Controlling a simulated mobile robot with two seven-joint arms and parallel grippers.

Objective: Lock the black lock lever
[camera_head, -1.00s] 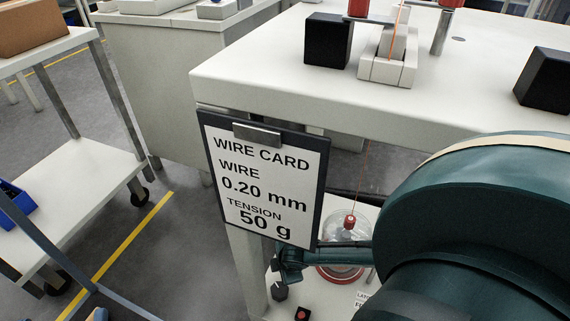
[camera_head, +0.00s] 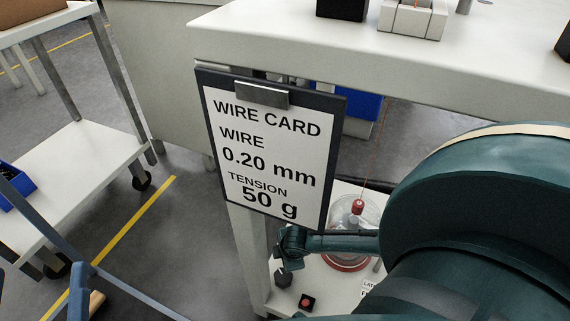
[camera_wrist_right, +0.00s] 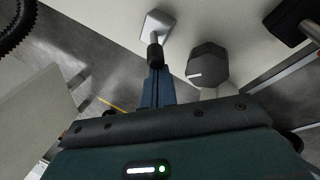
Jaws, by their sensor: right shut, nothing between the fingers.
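My right gripper (camera_head: 290,258) reaches in from the right over the lower shelf, below the wire card. In the right wrist view its narrow fingers (camera_wrist_right: 155,62) are shut and empty, close to a small grey plate (camera_wrist_right: 157,24). A dark faceted knob (camera_wrist_right: 207,64) with a white line stands just right of the fingers, apart from them. A dark piece just below the gripper in the head view (camera_head: 282,278) may be this knob. A black bar-like part (camera_wrist_right: 290,18) with a metal end shows at upper right; I cannot tell which dark part is the lock lever.
The wire card (camera_head: 262,150) hangs from the white bench edge (camera_head: 400,65) above the gripper. A red-topped spool (camera_head: 357,207) under a clear cover stands beside my forearm. A red button (camera_head: 306,302) sits in front. A white cart (camera_head: 75,185) stands left.

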